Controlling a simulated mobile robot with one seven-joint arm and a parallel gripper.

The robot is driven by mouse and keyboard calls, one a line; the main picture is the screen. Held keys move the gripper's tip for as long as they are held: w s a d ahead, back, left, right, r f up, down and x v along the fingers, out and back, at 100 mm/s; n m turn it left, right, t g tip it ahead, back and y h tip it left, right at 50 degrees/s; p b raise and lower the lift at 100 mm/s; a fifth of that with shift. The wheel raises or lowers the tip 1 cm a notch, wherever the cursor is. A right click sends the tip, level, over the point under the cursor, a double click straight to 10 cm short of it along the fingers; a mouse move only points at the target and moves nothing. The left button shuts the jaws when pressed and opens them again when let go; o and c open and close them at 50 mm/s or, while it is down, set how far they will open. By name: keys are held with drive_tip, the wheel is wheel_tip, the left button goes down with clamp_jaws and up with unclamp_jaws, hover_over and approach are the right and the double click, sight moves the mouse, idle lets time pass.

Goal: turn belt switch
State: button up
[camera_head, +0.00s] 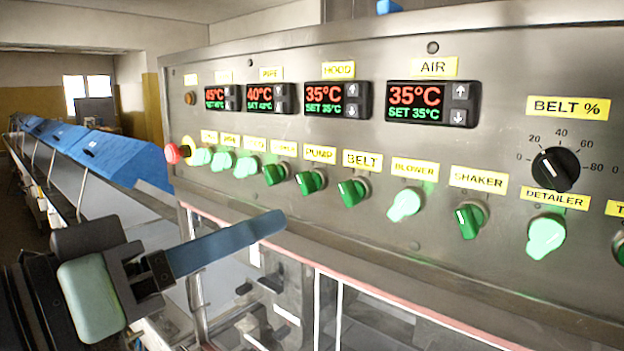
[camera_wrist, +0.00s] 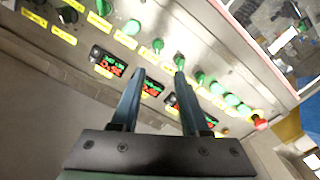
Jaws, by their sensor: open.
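The belt switch (camera_head: 353,191) is a dark green, unlit knob under the yellow BELT label (camera_head: 362,160), between the pump switch (camera_head: 310,182) and the lit blower switch (camera_head: 405,204). Its white mark tilts to the upper left. My gripper (camera_head: 274,222) is in front of the panel, lower left of the belt switch and apart from it; one blue finger shows in the head view. In the wrist view my gripper (camera_wrist: 160,68) has its two fingers spread with nothing held. The belt switch (camera_wrist: 157,44) appears there just past the tips, between their lines.
The steel panel (camera_head: 500,110) carries several other switches close by, temperature displays (camera_head: 418,101) and a black belt dial (camera_head: 556,169). A red stop button (camera_head: 172,154) is at its left end. A metal-framed clear guard lies below, and blue covers (camera_head: 125,155) run off left.

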sight(344, 195)
drive_tip(key=p+x, duration=0.2)
drive_tip(key=x, duration=0.4)
drive_tip(key=p+x, duration=0.3)
drive_tip(key=x, duration=0.3)
drive_tip(key=shift+d, duration=0.45)
drive_tip(key=shift+w+d, duration=0.1)
drive_tip(key=shift+w, duration=0.15)
drive_tip(key=shift+c, duration=0.3)
clamp_jaws()
